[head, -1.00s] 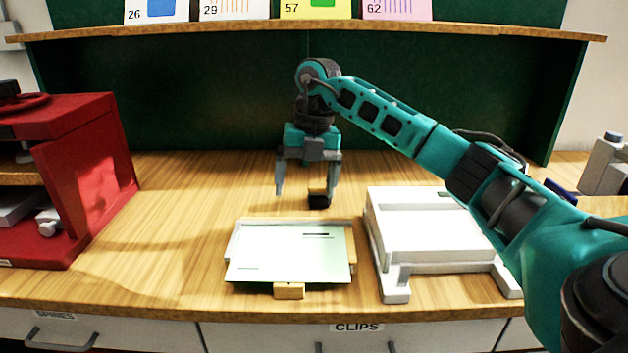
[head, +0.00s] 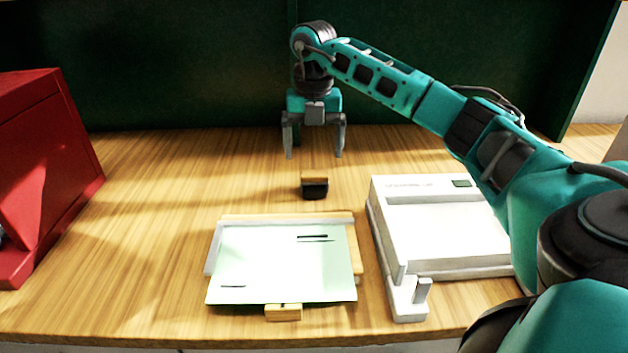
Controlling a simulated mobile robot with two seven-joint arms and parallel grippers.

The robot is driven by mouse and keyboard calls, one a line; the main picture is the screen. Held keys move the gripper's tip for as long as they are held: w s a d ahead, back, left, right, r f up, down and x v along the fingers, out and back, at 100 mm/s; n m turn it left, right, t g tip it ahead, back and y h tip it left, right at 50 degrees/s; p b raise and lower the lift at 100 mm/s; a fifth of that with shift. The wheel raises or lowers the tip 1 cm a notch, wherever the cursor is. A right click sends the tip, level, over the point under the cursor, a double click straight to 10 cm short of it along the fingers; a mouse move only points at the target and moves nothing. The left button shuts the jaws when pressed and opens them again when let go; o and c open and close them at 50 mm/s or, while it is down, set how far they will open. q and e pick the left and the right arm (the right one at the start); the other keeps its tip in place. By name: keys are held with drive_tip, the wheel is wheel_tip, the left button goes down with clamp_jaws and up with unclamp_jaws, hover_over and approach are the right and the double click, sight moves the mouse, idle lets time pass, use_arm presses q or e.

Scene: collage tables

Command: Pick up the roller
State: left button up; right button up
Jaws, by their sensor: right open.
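The roller (head: 314,188) is a small dark block-like piece with a wooden top. It sits on the wooden table behind the board with the pale green sheet. My right gripper (head: 314,154) is open and empty, pointing down. It shows above and behind the roller in the head view, with its fingers apart from it. My left gripper is not in view.
A wooden board (head: 283,313) with a pale green sheet (head: 285,265) lies in front of the roller. A white machine (head: 440,235) stands to the right. A red cabinet (head: 50,160) is at the left. The table (head: 150,230) between is clear.

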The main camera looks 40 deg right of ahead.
sight(314, 170)
wheel_tip(314, 170, down, 8)
drive_tip(key=shift+r, duration=0.15)
idle(0.3)
drive_tip(key=c, duration=0.9)
drive_tip(key=shift+d, duration=0.1)
drive_tip(key=shift+c, duration=0.3)
drive_tip(key=shift+r, duration=0.1)
